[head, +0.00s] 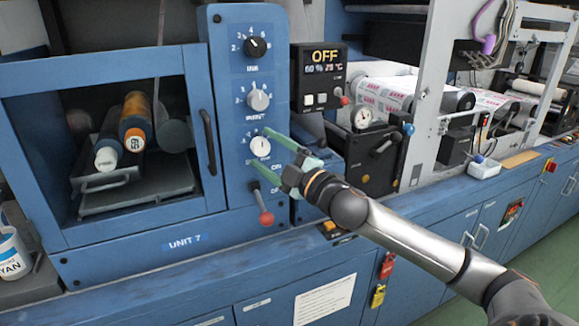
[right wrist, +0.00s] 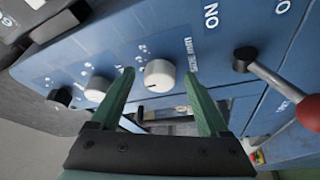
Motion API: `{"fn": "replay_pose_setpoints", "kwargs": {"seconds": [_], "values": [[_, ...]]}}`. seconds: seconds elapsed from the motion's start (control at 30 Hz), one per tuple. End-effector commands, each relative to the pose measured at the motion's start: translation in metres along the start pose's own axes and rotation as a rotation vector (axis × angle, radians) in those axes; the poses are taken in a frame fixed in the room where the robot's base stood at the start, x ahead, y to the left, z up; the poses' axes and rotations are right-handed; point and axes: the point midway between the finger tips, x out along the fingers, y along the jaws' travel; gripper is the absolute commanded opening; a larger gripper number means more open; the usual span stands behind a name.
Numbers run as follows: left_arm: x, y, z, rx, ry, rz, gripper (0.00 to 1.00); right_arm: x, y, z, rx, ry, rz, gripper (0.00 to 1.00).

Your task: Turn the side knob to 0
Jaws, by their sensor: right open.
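Three dial knobs stand in a column on the blue panel: a black one (head: 255,47) at the top, a grey one (head: 258,99) in the middle and a white one (head: 261,146) at the bottom. In the right wrist view the bottom knob (right wrist: 159,75) shows between the fingertips, apparently ungripped. My left gripper is out of view.
A red-tipped lever (head: 264,207) sticks out just below the bottom knob, close to the lower finger. A black control box (head: 319,77) reading OFF and a gauge (head: 362,118) are to the right. A windowed cabinet door with a handle (head: 208,142) is to the left.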

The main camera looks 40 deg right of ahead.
Motion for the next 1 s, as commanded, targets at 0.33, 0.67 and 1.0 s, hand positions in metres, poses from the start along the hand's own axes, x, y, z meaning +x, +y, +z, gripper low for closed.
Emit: {"fn": "replay_pose_setpoints", "kwargs": {"seconds": [0.33, 0.67, 1.0], "values": [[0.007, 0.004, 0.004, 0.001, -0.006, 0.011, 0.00, -0.036, -0.003, 0.001, 0.000, -0.001, -0.004, 0.79], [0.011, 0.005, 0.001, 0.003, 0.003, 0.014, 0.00, -0.070, -0.002, 0.000, 0.000, -0.001, -0.004, 0.79], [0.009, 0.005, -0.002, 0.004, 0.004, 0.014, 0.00, -0.104, -0.001, 0.000, 0.003, -0.002, -0.003, 0.79]]}}
